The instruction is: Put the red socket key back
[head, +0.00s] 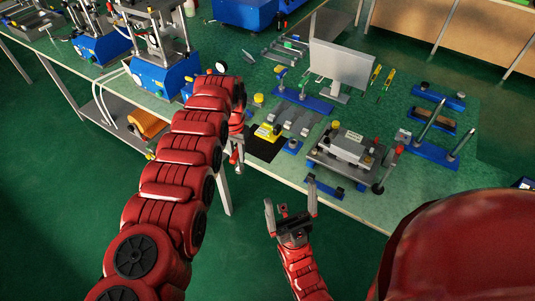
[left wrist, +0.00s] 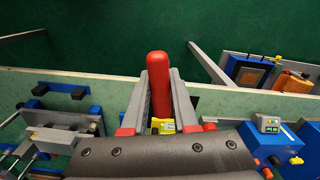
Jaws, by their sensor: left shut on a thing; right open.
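The red socket key (left wrist: 158,88) shows in the left wrist view as a rounded red handle between the two grey fingers of my left gripper (left wrist: 160,100), which is shut on it. Its lower end is hidden. In the head view my left gripper (head: 237,150) is at the front edge of the bench, left of a black mat; its arm covers much of it and the key is hard to make out there. My right gripper (head: 290,212) is open and empty, in front of the bench edge and below a small blue holder (head: 325,188).
A crimping fixture (head: 346,153) stands near the front edge, with blue racks (head: 305,99) and a grey monitor (head: 341,66) behind it. A yellow device (head: 268,132) lies close to my left gripper. Blue presses (head: 163,78) stand at the left. Green floor is free in front.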

